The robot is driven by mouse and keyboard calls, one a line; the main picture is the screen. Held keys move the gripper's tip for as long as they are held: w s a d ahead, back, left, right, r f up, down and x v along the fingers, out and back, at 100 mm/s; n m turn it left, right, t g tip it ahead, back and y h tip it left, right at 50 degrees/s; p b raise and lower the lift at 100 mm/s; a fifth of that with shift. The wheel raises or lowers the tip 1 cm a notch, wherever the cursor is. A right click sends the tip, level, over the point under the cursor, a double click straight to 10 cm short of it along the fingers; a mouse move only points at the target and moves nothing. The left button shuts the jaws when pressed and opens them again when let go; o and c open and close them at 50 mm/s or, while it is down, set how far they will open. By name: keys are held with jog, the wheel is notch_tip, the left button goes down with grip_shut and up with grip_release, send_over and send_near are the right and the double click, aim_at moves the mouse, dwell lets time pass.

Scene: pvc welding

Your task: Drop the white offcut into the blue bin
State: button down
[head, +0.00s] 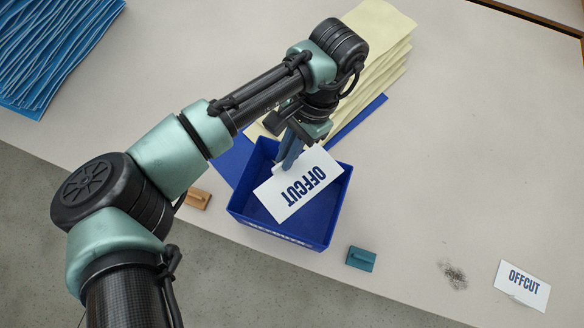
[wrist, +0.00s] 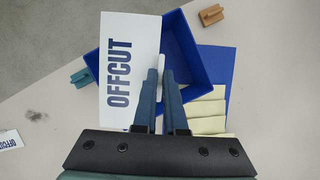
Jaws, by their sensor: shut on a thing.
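A white offcut (head: 299,185) printed "OFFCUT" is held in my gripper (head: 289,164), over the blue bin (head: 335,208). In the wrist view the white offcut (wrist: 128,70) lies to the left at the fingers, and my gripper (wrist: 161,76) is closed on its edge. The blue bin (wrist: 190,48) shows behind it, and the offcut covers its left part. The bin looks empty where its floor shows. A second white card (head: 522,285) with the same print lies on the table at the right.
The bin stands near the table's front edge. A teal block (head: 361,259) is right of it and a wooden block (head: 197,199) left. A cream stack (head: 375,50) stands behind, by a blue sheet (head: 360,117). Blue sheets (head: 50,45) are stacked far left.

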notch_tip(320, 180, down, 5)
jog(key=b, duration=0.5)
jog(key=shift+d, duration=0.15)
jog(key=c, duration=0.9)
grip_release()
jog(key=v, duration=1.3)
